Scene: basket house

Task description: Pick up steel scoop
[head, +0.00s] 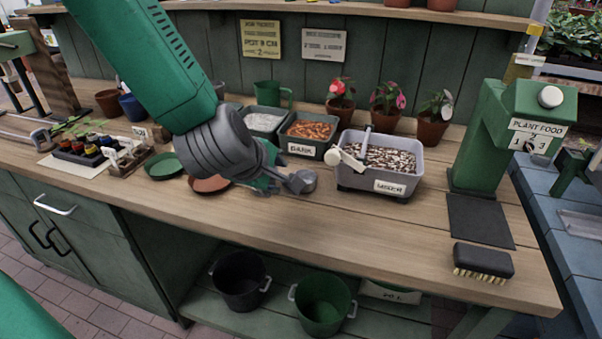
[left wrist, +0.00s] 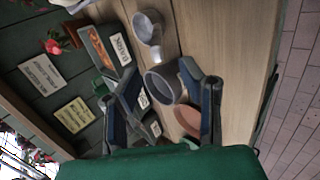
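A grey metal scoop (head: 301,181) lies on the wooden bench, left of the grey mixing tub. In the left wrist view the scoop (left wrist: 148,26) is beyond my fingertips, its narrow part pointing back towards them. My left gripper (head: 271,178) is low over the bench, just left of the scoop. In the left wrist view my left gripper (left wrist: 150,78) has its two fingers spread apart. A darker grey round cup-like thing (left wrist: 161,86) shows between them; I cannot tell whether it touches them. My right gripper is not in view.
The mixing tub (head: 350,181) stands right of the scoop, with the bark bin (head: 305,147) behind. A terracotta saucer (head: 207,185) lies beneath my left gripper. A brush (head: 483,262) lies at the right. The bench front (head: 330,225) is clear.

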